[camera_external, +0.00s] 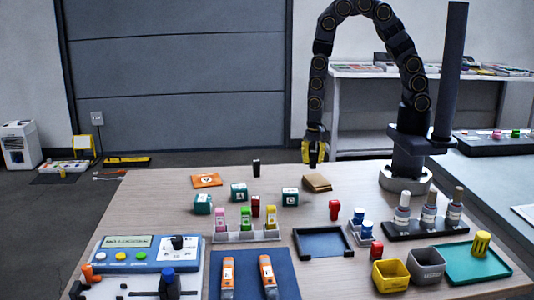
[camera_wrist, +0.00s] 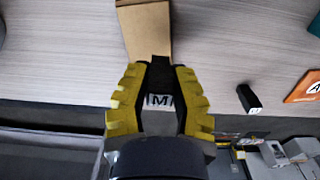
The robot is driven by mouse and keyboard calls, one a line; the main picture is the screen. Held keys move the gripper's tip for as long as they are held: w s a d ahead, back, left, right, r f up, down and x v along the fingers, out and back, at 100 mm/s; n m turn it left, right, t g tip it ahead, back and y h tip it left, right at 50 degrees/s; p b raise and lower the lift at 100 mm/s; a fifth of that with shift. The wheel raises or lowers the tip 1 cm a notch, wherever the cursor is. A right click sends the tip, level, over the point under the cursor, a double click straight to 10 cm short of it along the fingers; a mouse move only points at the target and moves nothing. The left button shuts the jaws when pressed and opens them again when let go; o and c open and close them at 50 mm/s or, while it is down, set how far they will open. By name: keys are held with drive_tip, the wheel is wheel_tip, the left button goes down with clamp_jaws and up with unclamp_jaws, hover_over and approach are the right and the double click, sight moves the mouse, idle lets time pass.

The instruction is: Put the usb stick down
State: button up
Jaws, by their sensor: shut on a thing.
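My gripper (camera_external: 315,160), with yellow-padded fingers, points down over the far side of the table, behind the tan packet. In the wrist view my gripper (camera_wrist: 160,75) is shut on a small dark thing, apparently the usb stick (camera_wrist: 159,101), with a white patch marked M between the fingers. The fingers hide most of it. In the external view the held thing is too small to make out clearly. The tan packet (camera_external: 317,182) lies just in front of my gripper; it also shows at the top of the wrist view (camera_wrist: 146,32).
A small black block (camera_external: 256,168) stands left of my gripper. An orange card (camera_external: 206,181), teal cubes (camera_external: 239,192) and a rack (camera_external: 246,236) of coloured sticks stand left of centre. A blue tray (camera_external: 323,243), bottles and yellow and grey bins (camera_external: 391,275) stand nearer and right.

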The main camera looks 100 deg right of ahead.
sight(313, 164)
drive_tip(key=shift+f, duration=1.75)
drive_tip(key=shift+f, duration=0.15)
drive_tip(key=o, duration=0.7)
